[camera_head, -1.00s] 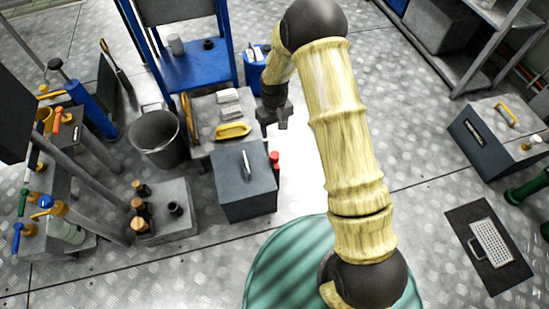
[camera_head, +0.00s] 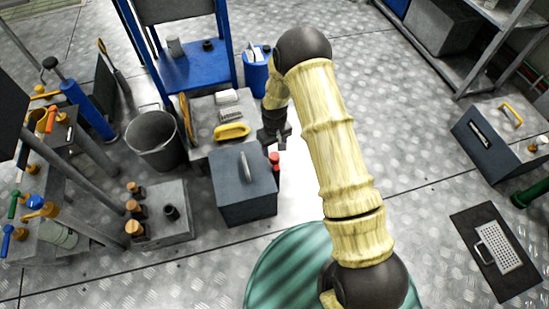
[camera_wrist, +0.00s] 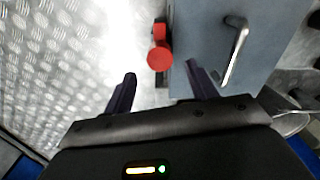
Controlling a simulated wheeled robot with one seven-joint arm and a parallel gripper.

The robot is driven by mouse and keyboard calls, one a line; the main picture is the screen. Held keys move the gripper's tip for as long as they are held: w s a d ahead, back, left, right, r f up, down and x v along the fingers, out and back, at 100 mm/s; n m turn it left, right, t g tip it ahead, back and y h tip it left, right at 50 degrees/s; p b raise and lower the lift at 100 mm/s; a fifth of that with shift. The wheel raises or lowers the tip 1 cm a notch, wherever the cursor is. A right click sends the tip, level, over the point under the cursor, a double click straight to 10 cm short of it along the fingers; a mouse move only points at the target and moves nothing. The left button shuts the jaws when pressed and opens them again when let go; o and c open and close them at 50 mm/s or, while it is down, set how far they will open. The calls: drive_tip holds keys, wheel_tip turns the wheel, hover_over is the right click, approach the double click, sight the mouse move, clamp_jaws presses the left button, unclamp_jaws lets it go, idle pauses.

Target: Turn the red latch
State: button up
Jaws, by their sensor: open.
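The red latch (camera_head: 274,161) is a small red knob on the right side of a dark grey box (camera_head: 246,200) with a metal handle on its lid. In the wrist view the red latch (camera_wrist: 160,55) has a round end and sits at the box's edge, ahead of my fingers and between their lines. My gripper (camera_wrist: 160,85) is open and empty, with its two dark fingers apart. In the head view my gripper (camera_head: 277,142) is just above and behind the latch. I see no contact with the latch.
A yellow-handled tool (camera_head: 231,132) and grey blocks lie on a bench behind the box. A bucket (camera_head: 155,140) stands to the left, and a blue canister (camera_head: 257,75) stands behind. Bare metal floor (camera_head: 420,130) is clear to the right.

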sight(274, 155)
wheel_tip(274, 155, down, 6)
drive_tip(key=shift+f+b, duration=0.1)
drive_tip(key=shift+b, duration=0.9)
drive_tip(key=c, duration=1)
